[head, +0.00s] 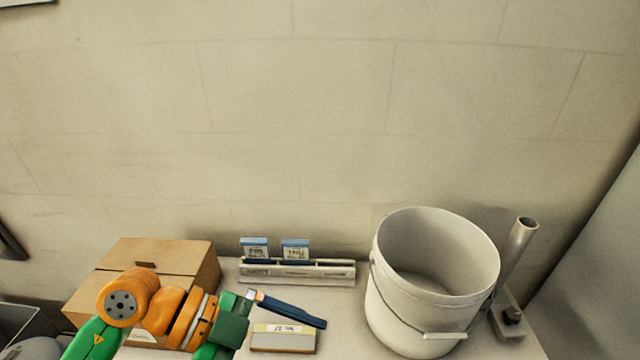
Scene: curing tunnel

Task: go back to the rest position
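My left arm (165,312), orange and green, comes in at the lower left. It passes in front of a cardboard box and bends down out of the bottom edge. I see no fingers of its gripper. My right arm and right gripper do not show.
The cardboard box (205,268) stands behind my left arm. A rack (315,273) with two blue-topped cards, a dark blue tool (292,310) and a labelled block (283,342) are on the worktop. A white bucket (385,315) and a grey upright tube (517,245) stand right. A wall closes the back.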

